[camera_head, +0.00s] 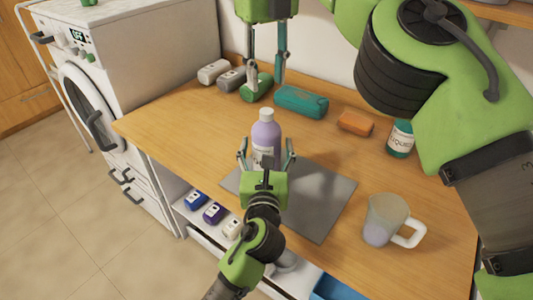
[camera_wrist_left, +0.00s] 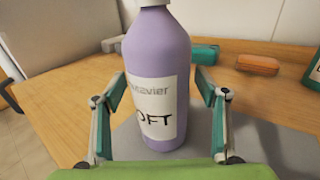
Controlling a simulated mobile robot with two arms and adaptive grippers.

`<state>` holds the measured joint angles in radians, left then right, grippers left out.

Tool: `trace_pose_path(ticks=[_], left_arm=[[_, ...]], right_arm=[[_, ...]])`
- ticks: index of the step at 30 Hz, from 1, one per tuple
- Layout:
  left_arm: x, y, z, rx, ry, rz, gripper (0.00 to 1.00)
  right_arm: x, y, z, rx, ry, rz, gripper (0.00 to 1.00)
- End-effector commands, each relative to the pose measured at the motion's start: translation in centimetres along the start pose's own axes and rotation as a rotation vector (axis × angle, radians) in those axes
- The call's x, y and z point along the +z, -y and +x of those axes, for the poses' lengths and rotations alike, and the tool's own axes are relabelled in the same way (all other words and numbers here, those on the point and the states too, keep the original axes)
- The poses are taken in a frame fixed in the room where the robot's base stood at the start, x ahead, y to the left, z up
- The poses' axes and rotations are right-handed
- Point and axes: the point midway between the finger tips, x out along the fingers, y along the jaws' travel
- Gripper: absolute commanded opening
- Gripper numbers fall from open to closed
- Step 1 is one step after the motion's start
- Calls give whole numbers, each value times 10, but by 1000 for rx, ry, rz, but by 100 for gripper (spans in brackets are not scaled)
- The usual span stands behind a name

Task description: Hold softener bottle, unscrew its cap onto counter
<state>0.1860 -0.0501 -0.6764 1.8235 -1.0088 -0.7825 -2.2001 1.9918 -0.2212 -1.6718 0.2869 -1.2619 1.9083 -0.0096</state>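The purple softener bottle (camera_head: 266,138) stands upright on the counter at the back edge of a grey mat (camera_head: 325,200). Its white cap (camera_head: 266,114) sits on top in the head view. In the left wrist view the bottle (camera_wrist_left: 158,60) shows its label, and its top is cut off. My left gripper (camera_head: 267,155) is low in front of the bottle, with one finger on each side and small gaps showing. Its fingers also show in the left wrist view (camera_wrist_left: 160,76). My right gripper (camera_head: 266,88) points down above the cap, fingers apart and empty.
Behind the bottle lie a teal item (camera_head: 301,102), a green one (camera_head: 257,88) and grey ones (camera_head: 231,78). An orange bar (camera_head: 355,123), a teal bottle (camera_head: 400,140) and a mug (camera_head: 382,222) stand to the right. The counter left of the bottle (camera_head: 185,125) is clear.

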Motion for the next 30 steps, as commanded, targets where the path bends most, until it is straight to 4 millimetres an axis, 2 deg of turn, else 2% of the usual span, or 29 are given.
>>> trace_pose_path(ticks=[1, 7, 11, 14, 17, 30], left_arm=[[0, 0, 0, 0, 0, 0, 50], [0, 0, 0, 0, 0, 0, 0], [0, 0, 0, 0, 0, 0, 0], [0, 0, 0, 0, 0, 0, 0], [0, 0, 0, 0, 0, 0, 0], [0, 0, 0, 0, -1, 1, 0]], right_arm=[[0, 0, 0, 0, 0, 0, 35], [0, 0, 0, 0, 0, 0, 35], [0, 0, 0, 0, 0, 28, 35], [0, 0, 0, 1, 0, 111, 35], [0, 0, 0, 1, 0, 261, 35], [0, 0, 0, 0, -1, 1133, 35]])
